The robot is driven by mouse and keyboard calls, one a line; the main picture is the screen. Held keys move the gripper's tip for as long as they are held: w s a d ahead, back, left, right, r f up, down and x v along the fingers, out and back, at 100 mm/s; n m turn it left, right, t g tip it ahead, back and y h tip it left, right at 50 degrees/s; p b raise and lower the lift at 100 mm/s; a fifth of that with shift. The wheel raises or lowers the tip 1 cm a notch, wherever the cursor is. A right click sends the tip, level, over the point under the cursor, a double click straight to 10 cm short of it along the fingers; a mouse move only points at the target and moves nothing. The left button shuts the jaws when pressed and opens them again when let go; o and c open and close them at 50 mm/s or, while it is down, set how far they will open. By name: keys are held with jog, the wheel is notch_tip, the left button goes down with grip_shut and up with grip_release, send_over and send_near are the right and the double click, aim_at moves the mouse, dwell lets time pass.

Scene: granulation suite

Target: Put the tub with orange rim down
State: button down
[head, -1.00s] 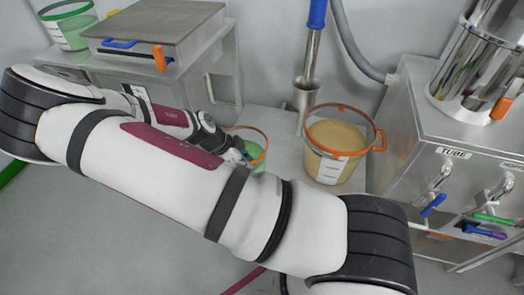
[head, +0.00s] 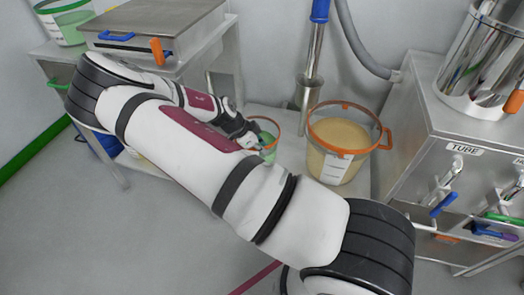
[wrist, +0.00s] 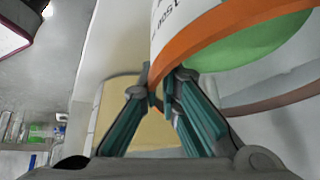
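A small tub with an orange rim and green contents (head: 269,150) is at the end of my arm in the head view, left of a larger tub. In the wrist view its orange rim and white labelled wall (wrist: 205,35) fill the upper right. My gripper (wrist: 160,88) is closed on the rim, with its fingertips at the tub's edge. It also shows in the head view (head: 248,140), partly hidden by my arm. The tub's underside is hidden, so I cannot tell whether it touches the pale low surface (head: 287,125).
A larger orange-rimmed tub of beige powder (head: 338,155) stands close on the right. A steel tube (head: 308,88) rises behind. A steel cabinet (head: 440,125) bounds the right. A steel bench (head: 165,25) with a green-rimmed tub (head: 68,25) is at left.

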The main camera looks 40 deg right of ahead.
jog(key=shift+f, duration=0.15)
jog(key=c, duration=1.8)
grip_release()
jog(key=p+v, duration=0.3)
jog(key=v, duration=0.8)
jog(key=s+a+r+n+y, duration=0.35)
jog(key=s+r, duration=0.25)
jog(key=r, duration=0.2)
jog(key=s+a+r+n+y, duration=0.2)
jog(key=s+a+r+n, duration=0.3)
jog(key=r, duration=0.3)
jog(key=s+a+r+n+y, duration=0.3)
jog(key=s+a+r, duration=0.25)
jog(key=r, duration=0.25)
jog(key=s+r+n+t+h, duration=0.1)
jog(key=s+r+n, duration=0.2)
jog(key=s, duration=0.7)
jog(key=s+d+r+n+t+h, duration=0.1)
jog(key=s+r+n, duration=0.3)
jog(key=s+n, duration=0.3)
jog(key=s, duration=0.3)
jog(key=shift+d, duration=0.3)
